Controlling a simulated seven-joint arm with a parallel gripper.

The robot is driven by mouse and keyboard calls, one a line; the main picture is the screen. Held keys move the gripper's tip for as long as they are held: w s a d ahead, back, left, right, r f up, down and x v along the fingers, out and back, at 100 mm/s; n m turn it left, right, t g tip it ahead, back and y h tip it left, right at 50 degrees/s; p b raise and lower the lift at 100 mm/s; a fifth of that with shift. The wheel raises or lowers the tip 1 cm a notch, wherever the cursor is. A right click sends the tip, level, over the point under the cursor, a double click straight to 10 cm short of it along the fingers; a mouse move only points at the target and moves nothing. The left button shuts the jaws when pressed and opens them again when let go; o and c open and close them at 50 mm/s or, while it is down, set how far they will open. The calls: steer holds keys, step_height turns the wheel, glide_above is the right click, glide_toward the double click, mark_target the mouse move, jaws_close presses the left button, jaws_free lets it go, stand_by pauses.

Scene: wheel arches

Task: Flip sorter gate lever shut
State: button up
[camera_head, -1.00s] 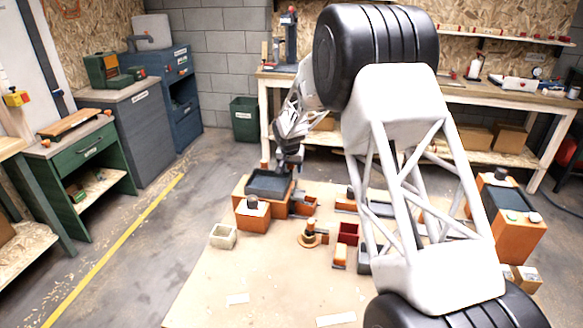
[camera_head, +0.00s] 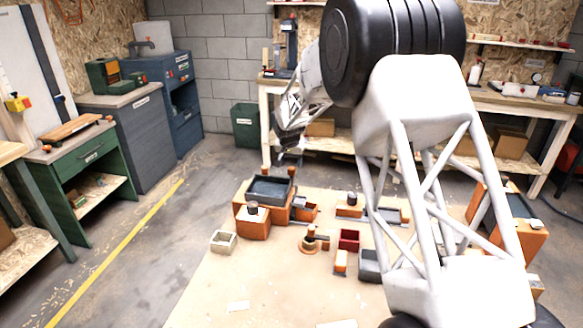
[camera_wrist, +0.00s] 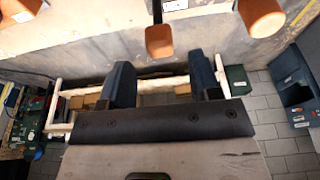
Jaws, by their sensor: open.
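An orange unit with a dark open tray (camera_head: 268,190) stands at the back left of the pale board. Short orange posts (camera_head: 292,171) rise at its back edge. I cannot tell surely which part is the sorter gate lever. My gripper (camera_head: 288,143) is above and behind the tray, apart from it. In the wrist view my gripper (camera_wrist: 163,80) shows two dark fingers spread, with nothing between them. An orange block-like end (camera_wrist: 159,41) lies beyond the fingers in that view, and another orange piece (camera_wrist: 262,18) is at its top right.
An orange block with a black knob (camera_head: 253,222) stands in front of the tray. A pale square cup (camera_head: 222,241), a round orange base with a post (camera_head: 311,243) and a dark red bin (camera_head: 349,239) stand on the board (camera_head: 270,285). Its front is mostly clear.

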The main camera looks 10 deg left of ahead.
steer(key=shift+s+r, duration=0.15)
steer(key=shift+r, duration=0.45)
steer(key=shift+c, duration=0.3)
steer(key=c, duration=0.5)
steer(key=shift+w+m, duration=0.3)
steer(key=shift+c, duration=1.1)
steer(key=shift+w, duration=0.25)
steer(key=shift+c, duration=1.1)
steer(key=shift+w+m+g, duration=0.3)
steer(key=shift+w+m, duration=0.05)
steer(key=shift+m, duration=0.25)
jaws_close()
steer(key=w+r+m+g, duration=0.4)
steer(key=w+m+g, duration=0.3)
steer(key=w+m, duration=0.4)
steer(key=m, duration=0.5)
steer(key=shift+w, duration=0.25)
